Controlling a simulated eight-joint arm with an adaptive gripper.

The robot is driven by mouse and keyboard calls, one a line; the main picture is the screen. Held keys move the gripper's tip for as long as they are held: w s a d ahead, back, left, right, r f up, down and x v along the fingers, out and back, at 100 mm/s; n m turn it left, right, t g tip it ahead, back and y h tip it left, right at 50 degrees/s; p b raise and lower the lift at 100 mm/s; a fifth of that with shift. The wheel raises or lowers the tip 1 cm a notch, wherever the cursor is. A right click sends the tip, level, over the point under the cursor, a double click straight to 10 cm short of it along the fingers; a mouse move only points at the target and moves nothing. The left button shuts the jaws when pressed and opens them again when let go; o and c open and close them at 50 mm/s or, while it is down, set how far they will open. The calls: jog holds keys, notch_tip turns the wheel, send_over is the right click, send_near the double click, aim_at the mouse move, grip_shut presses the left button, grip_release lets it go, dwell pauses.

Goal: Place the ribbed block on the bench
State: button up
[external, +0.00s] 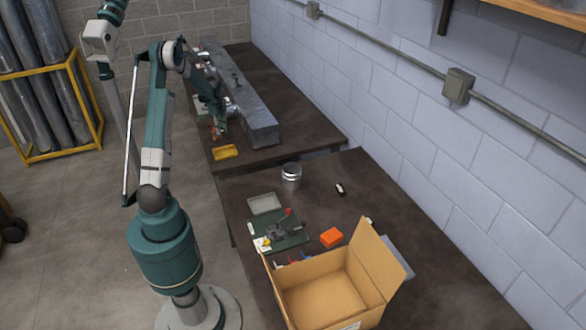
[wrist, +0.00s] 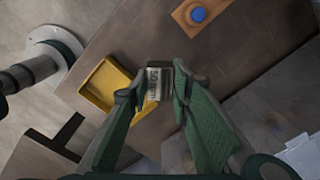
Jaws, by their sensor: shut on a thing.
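A small silvery block with dark ridge-like marks, the ribbed block (wrist: 155,84), is held between the fingertips of my gripper (wrist: 156,92) in the wrist view. The fingers are shut on its two sides. In the external view my gripper (external: 213,108) is over the left side of the far bench (external: 302,128), beside the long grey duct. The block cannot be made out clearly there. In the wrist view the brown bench top (wrist: 235,50) lies beneath the block. The gap between block and bench cannot be judged.
A yellow tray (external: 225,152) sits at the far bench's near left corner, close to the block in the wrist view (wrist: 97,88). The grey duct (external: 250,118) runs along the bench. The near bench holds an open cardboard box (external: 375,262), a metal can (external: 291,176) and an orange block (external: 331,237).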

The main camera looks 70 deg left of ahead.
send_over(223, 144)
jog(key=shift+s+d+f, duration=0.1)
jog(key=shift+d+f, duration=0.05)
jog(key=shift+f, duration=1.05)
jog(key=shift+d+f, duration=0.1)
jog(key=shift+f, duration=1.05)
jog(key=shift+f, duration=1.9)
jog(key=shift+f+b, duration=0.2)
jog(key=shift+b, duration=0.2)
jog(key=o, duration=1)
jog(key=shift+r, duration=0.15)
notch_tip(223, 144, up, 12)
jog(key=shift+r+p, duration=0.1)
jog(key=shift+p, duration=0.4)
